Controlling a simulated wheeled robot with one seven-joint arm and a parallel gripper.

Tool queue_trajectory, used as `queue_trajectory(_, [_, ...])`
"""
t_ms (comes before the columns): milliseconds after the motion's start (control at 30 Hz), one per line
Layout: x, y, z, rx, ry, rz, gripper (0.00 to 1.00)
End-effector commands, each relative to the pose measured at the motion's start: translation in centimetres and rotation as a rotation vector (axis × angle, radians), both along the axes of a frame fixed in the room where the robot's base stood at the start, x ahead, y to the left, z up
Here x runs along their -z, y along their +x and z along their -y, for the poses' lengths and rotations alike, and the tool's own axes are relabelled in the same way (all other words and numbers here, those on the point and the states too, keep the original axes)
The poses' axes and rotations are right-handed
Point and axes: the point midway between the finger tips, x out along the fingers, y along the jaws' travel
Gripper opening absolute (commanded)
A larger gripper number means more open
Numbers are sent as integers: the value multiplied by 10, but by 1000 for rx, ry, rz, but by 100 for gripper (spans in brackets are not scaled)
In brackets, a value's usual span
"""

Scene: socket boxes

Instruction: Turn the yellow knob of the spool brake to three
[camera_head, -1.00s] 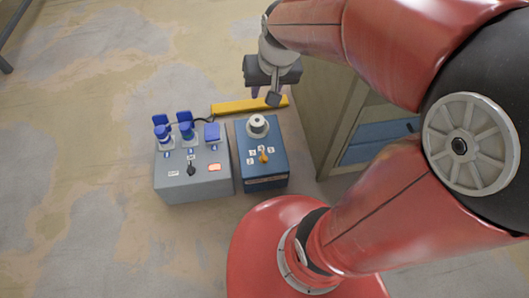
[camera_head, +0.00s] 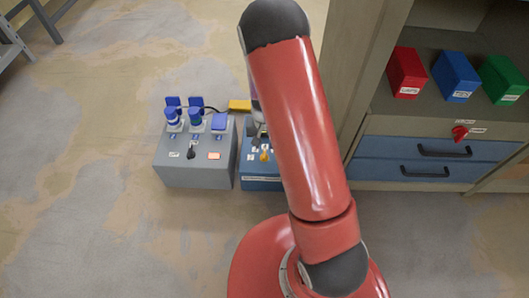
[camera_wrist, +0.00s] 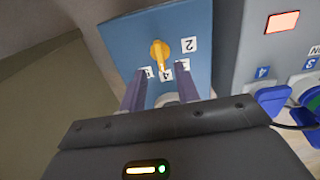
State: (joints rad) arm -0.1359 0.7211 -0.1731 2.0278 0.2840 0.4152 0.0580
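The yellow knob (camera_wrist: 159,52) is on the blue box (camera_wrist: 125,35), with small number labels around its lower and right side in the wrist view. The label at its right (camera_wrist: 188,45) reads 2; the others are partly covered or hard to read, so I cannot tell the setting. In the head view the knob (camera_head: 265,154) shows just left of my arm, which hides much of the blue box (camera_head: 258,183). My gripper (camera_wrist: 160,70) is open, its fingers apart near the knob, with no clear grip on it. A pale round part (camera_wrist: 165,100) shows between the fingers.
A grey box (camera_head: 193,175) with blue plugs, a black switch and an orange-lit panel stands close beside the blue box. A cabinet with red (camera_head: 406,73), blue (camera_head: 455,77) and green (camera_head: 503,80) boxes stands right.

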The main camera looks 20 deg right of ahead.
Motion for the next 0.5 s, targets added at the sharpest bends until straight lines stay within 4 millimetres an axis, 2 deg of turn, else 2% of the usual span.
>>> queue_trajectory(33, [12,-1,0,0,0,-3,32])
queue_trajectory(200, [37,0,0,2,1,-2,32])
queue_trajectory(333, [48,0,0,0,0,0,32])
queue_trajectory(500, [52,0,0,0,1,0,32])
